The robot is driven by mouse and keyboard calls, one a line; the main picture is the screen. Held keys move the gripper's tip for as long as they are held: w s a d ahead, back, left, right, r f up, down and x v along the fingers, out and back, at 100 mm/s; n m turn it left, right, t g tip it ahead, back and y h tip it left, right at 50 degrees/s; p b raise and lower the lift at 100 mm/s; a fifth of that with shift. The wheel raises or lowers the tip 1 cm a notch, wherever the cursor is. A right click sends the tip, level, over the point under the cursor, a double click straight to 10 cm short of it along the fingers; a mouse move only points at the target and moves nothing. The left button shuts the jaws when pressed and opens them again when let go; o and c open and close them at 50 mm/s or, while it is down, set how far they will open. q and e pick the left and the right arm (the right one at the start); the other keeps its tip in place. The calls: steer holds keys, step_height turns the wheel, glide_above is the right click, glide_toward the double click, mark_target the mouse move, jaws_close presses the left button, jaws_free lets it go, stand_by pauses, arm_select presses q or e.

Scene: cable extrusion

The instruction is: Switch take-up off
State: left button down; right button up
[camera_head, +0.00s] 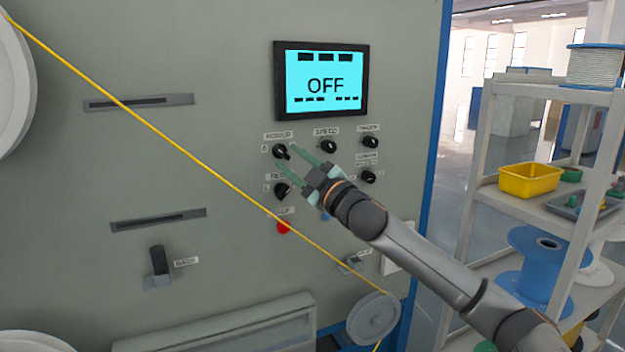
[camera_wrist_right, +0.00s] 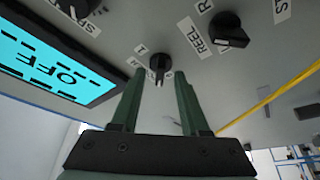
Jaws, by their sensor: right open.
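My right gripper (camera_head: 286,157) is open at the grey panel, with its green fingers on either side of the upper-left black knob (camera_head: 280,151). In the right wrist view this knob (camera_wrist_right: 158,68) shows between the two fingertips (camera_wrist_right: 160,75), with small position labels beside it. I cannot tell whether the fingers touch it. The knob's name label is too small to read surely. No label that I can read says take-up. Below is another black knob (camera_head: 282,190), labelled REEL in the wrist view (camera_wrist_right: 228,32). The blue display (camera_head: 325,82) reads OFF. My left gripper is out of view.
More black knobs (camera_head: 328,146) sit to the right. A red button (camera_head: 283,227) is below. A yellow cable (camera_head: 200,153) runs diagonally across the panel to a grey pulley (camera_head: 373,318). A shelf rack with a yellow bin (camera_head: 530,180) and a blue spool (camera_head: 537,265) stands at right.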

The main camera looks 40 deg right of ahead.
steer(key=b+v, duration=0.7)
steer(key=v, duration=0.4)
steer(key=shift+s+f, duration=0.15)
steer(key=shift+s, duration=0.05)
stand_by(0.5)
step_height(320, 180, down, 35)
steer(key=s+a+m+g+h+p, duration=0.1)
steer(key=s+a+m+g+p, duration=0.15)
steer(key=m+g, duration=0.3)
steer(key=s+a+f+m+g+y+p, duration=0.1)
steer(key=s+a+f+g, duration=0.5)
steer(key=s+a+f, duration=1.3)
step_height(320, 180, down, 2)
steer(key=shift+s+a+f+m+y, duration=0.1)
steer(key=shift+s+a+m+y, duration=0.25)
steer(key=shift+a+m+y, duration=0.5)
